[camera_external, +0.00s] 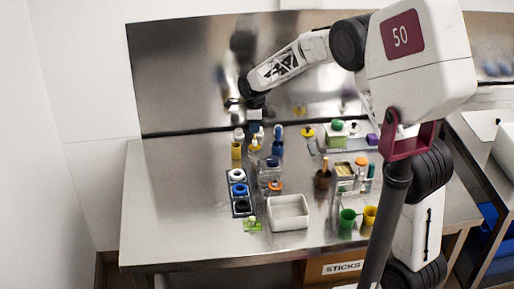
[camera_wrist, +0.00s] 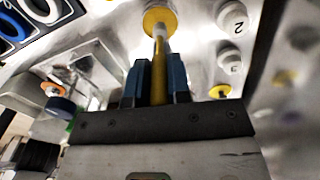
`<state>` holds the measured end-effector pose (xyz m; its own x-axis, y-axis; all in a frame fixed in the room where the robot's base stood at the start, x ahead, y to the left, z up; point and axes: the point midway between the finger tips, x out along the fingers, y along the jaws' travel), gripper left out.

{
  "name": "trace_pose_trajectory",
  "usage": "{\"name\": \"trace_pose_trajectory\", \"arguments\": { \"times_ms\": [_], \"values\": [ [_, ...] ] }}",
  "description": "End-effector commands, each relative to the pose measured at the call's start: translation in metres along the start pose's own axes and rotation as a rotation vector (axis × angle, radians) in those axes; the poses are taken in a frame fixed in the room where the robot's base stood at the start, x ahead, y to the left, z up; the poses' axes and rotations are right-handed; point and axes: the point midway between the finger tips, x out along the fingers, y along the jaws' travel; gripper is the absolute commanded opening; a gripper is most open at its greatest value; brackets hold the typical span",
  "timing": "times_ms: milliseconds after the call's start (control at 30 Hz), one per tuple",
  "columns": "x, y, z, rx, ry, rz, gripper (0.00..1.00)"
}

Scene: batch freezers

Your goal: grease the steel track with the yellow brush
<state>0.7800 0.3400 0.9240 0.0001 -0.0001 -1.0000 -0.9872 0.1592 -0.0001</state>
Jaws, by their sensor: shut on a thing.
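My gripper (camera_external: 254,127) is low over the left rear of the steel table. In the wrist view, its blue fingers (camera_wrist: 157,80) are shut on the yellow brush (camera_wrist: 159,65) by its handle. The brush points away from the wrist, with a pale part near its far end. That end overlaps a round yellow pot (camera_wrist: 157,19); I cannot tell whether it is inside, touching or above it. A yellow pot also shows in the external view (camera_external: 236,150), left of my gripper. I cannot pick out the steel track with certainty.
A black rack (camera_external: 241,208) with white, blue and black rings stands in front. White jars (camera_wrist: 231,18) are beside the pot. A white bin (camera_external: 289,213) stands at the front. Green (camera_external: 347,218) and yellow (camera_external: 370,215) cups are to the right. The table's left side is clear.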

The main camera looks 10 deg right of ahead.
Motion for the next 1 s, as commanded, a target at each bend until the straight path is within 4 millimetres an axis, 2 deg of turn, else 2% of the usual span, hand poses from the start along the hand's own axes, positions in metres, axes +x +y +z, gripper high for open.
{"name": "trace_pose_trajectory", "arguments": {
  "times_ms": [1000],
  "values": [
    [0.0078, 0.0000, 0.0000, 0.000, 0.000, 0.000, 0.00]
  ]
}}
